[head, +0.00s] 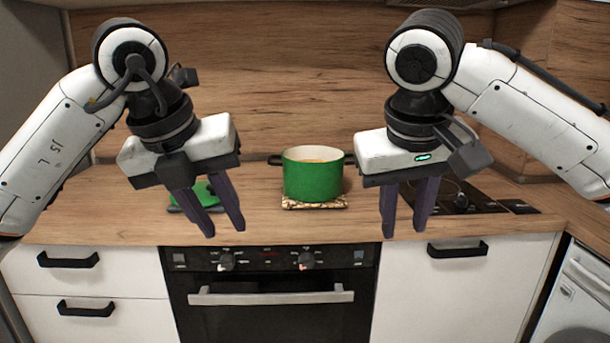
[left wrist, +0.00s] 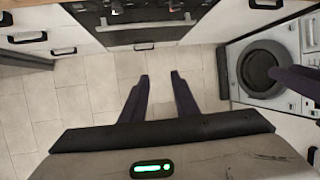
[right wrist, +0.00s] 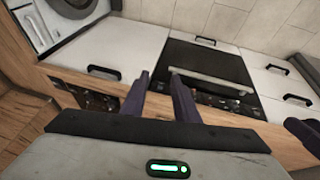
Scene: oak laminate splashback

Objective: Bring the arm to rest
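My left gripper (head: 224,224) hangs in the air in front of the counter, fingers pointing down. Its two dark fingers are apart with nothing between them; they also show in the left wrist view (left wrist: 160,82) above the tiled floor. My right gripper (head: 405,225) hangs at similar height on the right, pointing down. Its fingers are apart and empty; they also show in the right wrist view (right wrist: 160,82), in front of the counter edge. Neither gripper appears to touch anything.
A green pot (head: 313,180) stands on a patterned trivet (head: 315,203) at the counter's middle. A green lid (head: 200,193) lies behind my left gripper, partly hidden. A dark cooktop (head: 462,200) is behind my right gripper. The oven (head: 270,322) is below the counter (head: 120,222); a washing machine (head: 583,300) stands at right.

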